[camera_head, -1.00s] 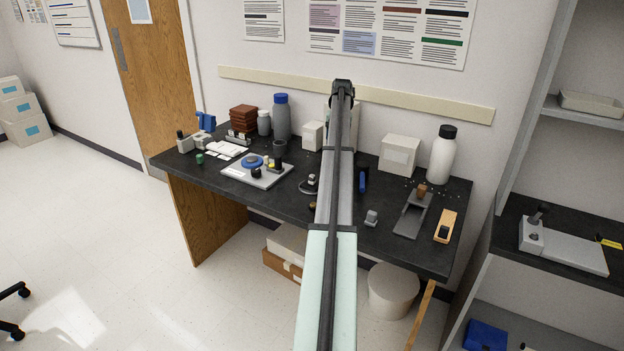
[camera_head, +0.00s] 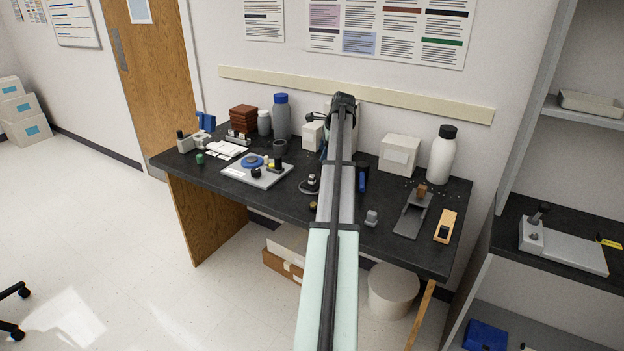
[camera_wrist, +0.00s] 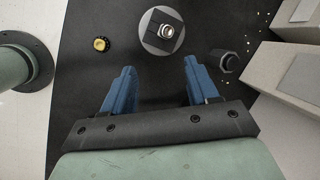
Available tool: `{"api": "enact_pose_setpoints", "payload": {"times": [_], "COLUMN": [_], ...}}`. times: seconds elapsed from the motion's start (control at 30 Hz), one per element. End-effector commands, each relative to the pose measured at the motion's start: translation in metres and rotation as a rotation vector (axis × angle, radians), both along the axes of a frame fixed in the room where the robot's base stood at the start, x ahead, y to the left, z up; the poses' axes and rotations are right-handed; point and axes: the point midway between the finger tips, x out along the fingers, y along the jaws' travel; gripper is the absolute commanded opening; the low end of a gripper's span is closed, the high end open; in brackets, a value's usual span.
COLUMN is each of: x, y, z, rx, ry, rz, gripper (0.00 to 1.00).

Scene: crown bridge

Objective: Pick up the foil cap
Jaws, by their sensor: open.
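In the wrist view a small round gold cap (camera_wrist: 101,44) with a dark ridged rim lies on the black table, up and left of my gripper. A shiny silver piece (camera_wrist: 167,31) tops a dark block on a grey disc (camera_wrist: 148,42) straight ahead; I cannot tell for certain which of these is the foil cap. My gripper (camera_wrist: 158,68) is open, its two blue fingers spread and empty, short of the disc in the picture. In the head view the gold cap (camera_head: 313,205) shows just left of my arm, which hides much of the gripper.
A dark hexagonal piece (camera_wrist: 224,60) stands right of the fingers, with pale boxes (camera_wrist: 270,70) beyond. Small gold specks lie near them. In the head view a grey tray (camera_head: 240,174) is left of my arm; a dark stand (camera_head: 412,218) is right.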

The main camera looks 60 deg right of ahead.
Motion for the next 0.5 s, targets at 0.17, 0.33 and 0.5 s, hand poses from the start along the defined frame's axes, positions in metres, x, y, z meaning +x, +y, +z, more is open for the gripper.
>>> {"api": "enact_pose_setpoints", "payload": {"times": [0.17,0.33,0.5], "x": [0.0052,0.0073,0.0075], "y": [-0.0010,-0.0032,-0.0038], "z": [0.0019,0.0029,0.0030], "rx": [0.102,0.189,0.246], "ry": [-0.048,-0.076,-0.088], "rz": [-0.298,-0.547,-0.705], "gripper": [0.59,0.59,0.59]}}
